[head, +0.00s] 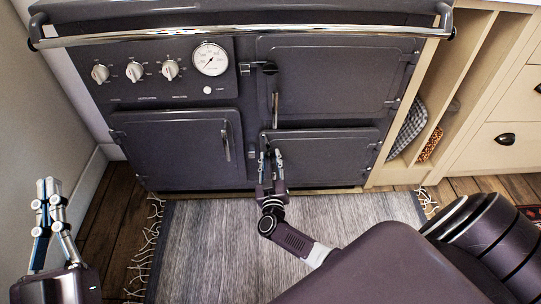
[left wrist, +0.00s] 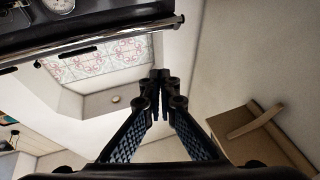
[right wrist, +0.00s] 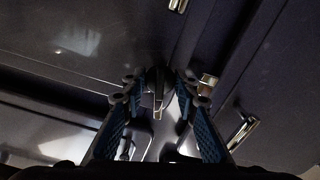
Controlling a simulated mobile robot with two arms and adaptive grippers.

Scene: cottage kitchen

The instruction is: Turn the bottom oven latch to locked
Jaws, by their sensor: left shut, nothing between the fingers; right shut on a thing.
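The bottom right oven door (head: 325,155) is dark grey and closed. My right gripper (head: 270,154) is at its upper left edge, shut on the small dark and silver oven latch. In the right wrist view the latch (right wrist: 158,88) sits between the fingertips, pointing toward the camera; its turned position is hard to tell because the fingers cover much of it. My left gripper (head: 48,188) is shut and empty, raised at the far left, away from the oven. Its closed fingers also show in the left wrist view (left wrist: 162,85).
The upper oven door (head: 340,75) has a dark latch (head: 262,68) lying level. A vertical silver handle (head: 275,110) stands just above my right gripper. The left door (head: 175,150) is closed. A rail (head: 240,35) crosses the top. A grey rug (head: 200,250) covers the floor.

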